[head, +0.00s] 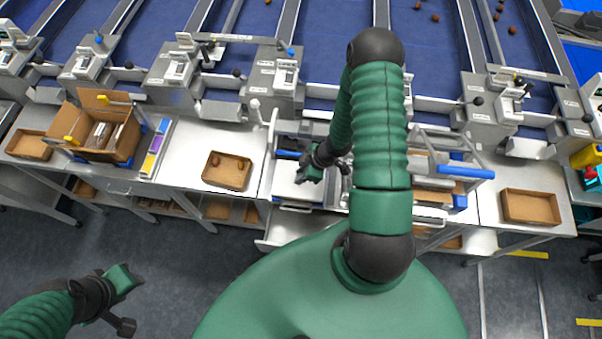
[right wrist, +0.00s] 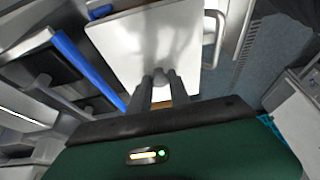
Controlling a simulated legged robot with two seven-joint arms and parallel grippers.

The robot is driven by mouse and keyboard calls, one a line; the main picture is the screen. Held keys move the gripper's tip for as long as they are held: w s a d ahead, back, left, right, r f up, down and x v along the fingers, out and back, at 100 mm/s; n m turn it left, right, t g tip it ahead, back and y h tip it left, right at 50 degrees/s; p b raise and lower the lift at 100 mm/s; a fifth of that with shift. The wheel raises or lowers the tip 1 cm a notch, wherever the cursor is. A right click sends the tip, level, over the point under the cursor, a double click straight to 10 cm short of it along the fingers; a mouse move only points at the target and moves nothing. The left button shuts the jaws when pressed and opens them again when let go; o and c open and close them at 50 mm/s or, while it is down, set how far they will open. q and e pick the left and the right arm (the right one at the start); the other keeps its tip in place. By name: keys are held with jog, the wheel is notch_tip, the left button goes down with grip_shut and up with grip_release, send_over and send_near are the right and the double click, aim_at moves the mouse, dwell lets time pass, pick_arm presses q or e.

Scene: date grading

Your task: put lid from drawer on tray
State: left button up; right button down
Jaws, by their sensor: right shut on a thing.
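My right gripper (head: 307,172) is over the middle of the bench, above a white flat panel (head: 290,190) that looks like the lid. In the right wrist view my right gripper (right wrist: 161,80) has its two fingers close together, shut on a small grey knob at the middle of the white lid (right wrist: 125,45). Whether the lid is lifted clear of what lies below cannot be told. A brown cardboard tray (head: 213,181) with a few dates stands left of it. An open drawer (head: 290,232) juts from the bench front. My left gripper (head: 122,296) hangs over the floor at lower left; its jaws are unclear.
An open cardboard box (head: 125,143) and a small tray (head: 30,145) stand at the left. Another tray (head: 532,207) is at the right. A blue-handled device (head: 465,172) stands right of my arm. Conveyor lanes run behind. Bare bench lies around the date tray.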

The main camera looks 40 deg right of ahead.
jog(key=shift+f, duration=0.2)
dwell(0.4)
jog(key=c, duration=1.1)
grip_release()
jog(key=o, duration=0.4)
notch_tip(320, 180, up, 7)
jog(key=p, duration=0.7)
jog(key=shift+r, duration=0.1)
